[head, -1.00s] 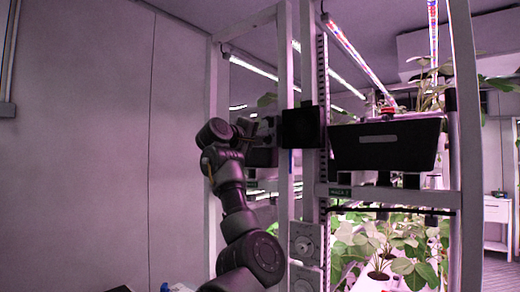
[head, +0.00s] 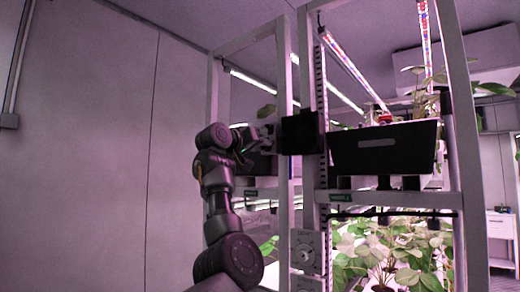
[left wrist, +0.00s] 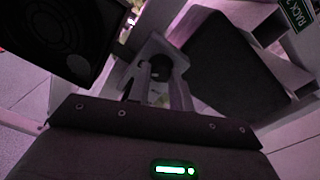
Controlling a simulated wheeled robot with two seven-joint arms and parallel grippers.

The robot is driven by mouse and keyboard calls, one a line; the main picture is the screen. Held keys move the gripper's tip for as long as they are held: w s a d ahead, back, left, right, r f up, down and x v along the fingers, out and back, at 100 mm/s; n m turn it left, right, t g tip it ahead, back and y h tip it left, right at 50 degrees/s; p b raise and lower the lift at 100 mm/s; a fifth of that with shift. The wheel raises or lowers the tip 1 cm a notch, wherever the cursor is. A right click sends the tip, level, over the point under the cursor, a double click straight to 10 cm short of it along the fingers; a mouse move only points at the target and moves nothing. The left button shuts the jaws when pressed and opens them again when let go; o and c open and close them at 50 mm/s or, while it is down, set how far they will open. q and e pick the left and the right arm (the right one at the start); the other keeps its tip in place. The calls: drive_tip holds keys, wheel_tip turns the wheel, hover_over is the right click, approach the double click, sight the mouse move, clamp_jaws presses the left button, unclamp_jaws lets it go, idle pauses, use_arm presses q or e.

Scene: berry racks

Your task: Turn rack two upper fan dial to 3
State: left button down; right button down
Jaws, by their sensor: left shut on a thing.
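The black square fan box (head: 300,133) is on the post of the front rack. My left gripper (head: 270,136) reaches in from the left, close beside it. In the left wrist view, the gripper (left wrist: 158,80) is shut on a small dark round knob (left wrist: 160,66), taken to be the fan dial, in front of a pale plate. The fan's round grille (left wrist: 55,30) shows at upper left there. A green rack 2 label (left wrist: 300,12) is at upper right. The knob's setting and numbers cannot be read. My right gripper is out of view.
A long black planter (head: 385,147) sits on the rack right of the fan box. White panels with round dials (head: 306,250) are on the post below. Leafy plants (head: 395,255) fill the lower shelf.

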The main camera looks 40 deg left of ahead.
use_arm(q)
drive_tip(key=shift+f+m, duration=0.2)
drive_tip(key=shift+m, duration=0.1)
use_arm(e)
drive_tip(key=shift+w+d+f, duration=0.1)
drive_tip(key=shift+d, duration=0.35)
use_arm(q)
drive_tip(key=c, duration=1.3)
unclamp_jaws()
drive_tip(key=shift+o, duration=0.2)
drive_tip(key=s+b, duration=0.5)
drive_tip(key=s, duration=0.5)
drive_tip(key=shift+s, duration=0.4)
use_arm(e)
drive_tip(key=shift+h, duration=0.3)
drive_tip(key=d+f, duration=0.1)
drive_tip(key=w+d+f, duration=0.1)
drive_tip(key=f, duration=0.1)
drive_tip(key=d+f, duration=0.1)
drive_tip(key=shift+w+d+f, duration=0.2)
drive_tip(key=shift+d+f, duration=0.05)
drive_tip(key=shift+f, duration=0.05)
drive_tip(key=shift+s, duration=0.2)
